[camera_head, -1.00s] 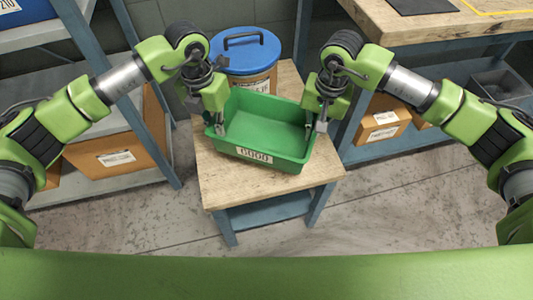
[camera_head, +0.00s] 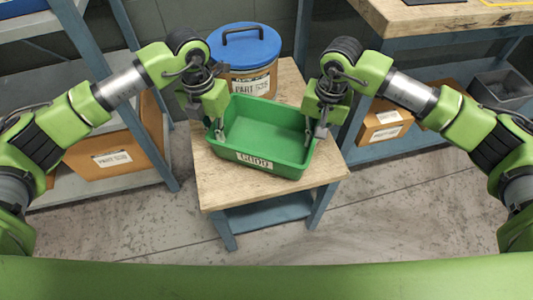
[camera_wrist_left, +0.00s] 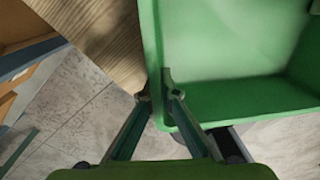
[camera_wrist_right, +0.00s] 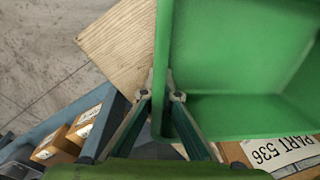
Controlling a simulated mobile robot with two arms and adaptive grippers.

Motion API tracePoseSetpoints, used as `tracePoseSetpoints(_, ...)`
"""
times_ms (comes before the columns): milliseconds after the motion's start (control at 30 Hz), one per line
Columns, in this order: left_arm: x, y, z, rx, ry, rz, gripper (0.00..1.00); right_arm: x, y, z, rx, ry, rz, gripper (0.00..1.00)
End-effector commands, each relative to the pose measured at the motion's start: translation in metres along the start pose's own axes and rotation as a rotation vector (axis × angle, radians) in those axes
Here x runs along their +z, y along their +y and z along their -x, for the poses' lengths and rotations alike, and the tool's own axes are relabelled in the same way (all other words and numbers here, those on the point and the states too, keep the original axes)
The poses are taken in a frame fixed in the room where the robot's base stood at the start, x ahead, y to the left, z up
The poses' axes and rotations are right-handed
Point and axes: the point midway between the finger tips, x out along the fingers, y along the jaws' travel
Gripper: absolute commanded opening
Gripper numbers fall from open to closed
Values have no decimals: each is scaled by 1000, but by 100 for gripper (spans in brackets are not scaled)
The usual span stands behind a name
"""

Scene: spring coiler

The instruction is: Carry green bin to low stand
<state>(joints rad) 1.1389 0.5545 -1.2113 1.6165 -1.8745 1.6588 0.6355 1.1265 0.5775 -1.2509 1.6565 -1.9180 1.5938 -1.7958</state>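The green bin (camera_head: 265,131), with a white "GOOD" label on its front, is level over the wooden top of the low stand (camera_head: 225,187). I cannot tell whether it rests on the top or hangs just above it. My left gripper (camera_head: 219,127) holds the bin's left wall, with one finger on each side; this shows in the left wrist view (camera_wrist_left: 157,88). My right gripper (camera_head: 314,127) is shut the same way on the right wall, as the right wrist view shows (camera_wrist_right: 160,90). The bin looks empty.
A blue-lidded bucket (camera_head: 245,48) labelled "PART 536" stands close behind the bin. A shelf rack with a cardboard box (camera_head: 112,158) is at the left. A wood-topped workbench (camera_head: 420,20) is at the right, with cardboard boxes (camera_head: 385,125) and a grey bin (camera_head: 502,88) below.

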Motion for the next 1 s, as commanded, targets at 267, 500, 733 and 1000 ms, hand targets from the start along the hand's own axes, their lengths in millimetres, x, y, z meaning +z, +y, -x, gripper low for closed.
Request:
tracePoseSetpoints(267, 0, 2, -13, 2, 0, 1, 10, -1, 2, -13, 2, 1, -1, 10)
tracePoseSetpoints(500, 0, 1, -12, 1, 0, 1, 21, 0, 1, -12, 1, 0, -1, 21)
tracePoseSetpoints(733, 0, 1, -6, 0, -1, 0, 21, 0, 1, -12, 0, 0, 0, 21)
tracePoseSetpoints(1000, 1, 2, 44, 1, -4, 0, 21, 0, 1, -12, 0, 0, 0, 21)
